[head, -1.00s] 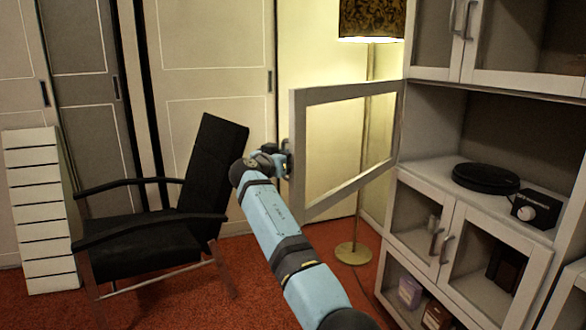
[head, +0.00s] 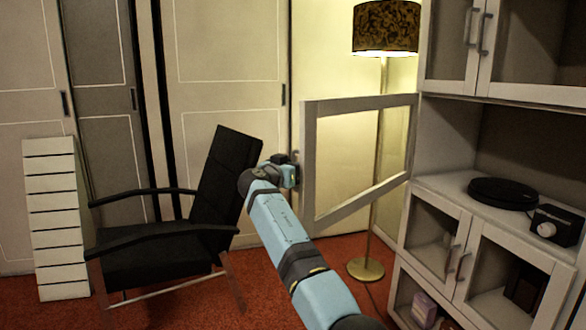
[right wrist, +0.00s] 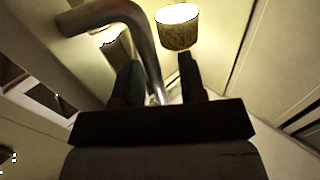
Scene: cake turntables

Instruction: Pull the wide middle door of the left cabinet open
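The wide middle door (head: 309,165) of the white cabinet stands swung far open, its glazed frame reaching left from the cabinet's left side. Its metal handle (head: 296,160) is at the door's free edge, partly hidden by my gripper. My right gripper (head: 289,174) is at that handle. In the right wrist view, the curved handle (right wrist: 140,40) passes between the two dark fingers of my right gripper (right wrist: 158,80). The fingers are apart, with a gap visible to the right of the handle. My left gripper is in neither view.
A black armchair (head: 225,185) stands left of the door. A floor lamp (head: 383,130) stands behind the door, seen through its frame. The open shelf holds a black turntable (head: 502,192) and a small dark box (head: 556,226). Lower cabinet doors (head: 436,234) are shut.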

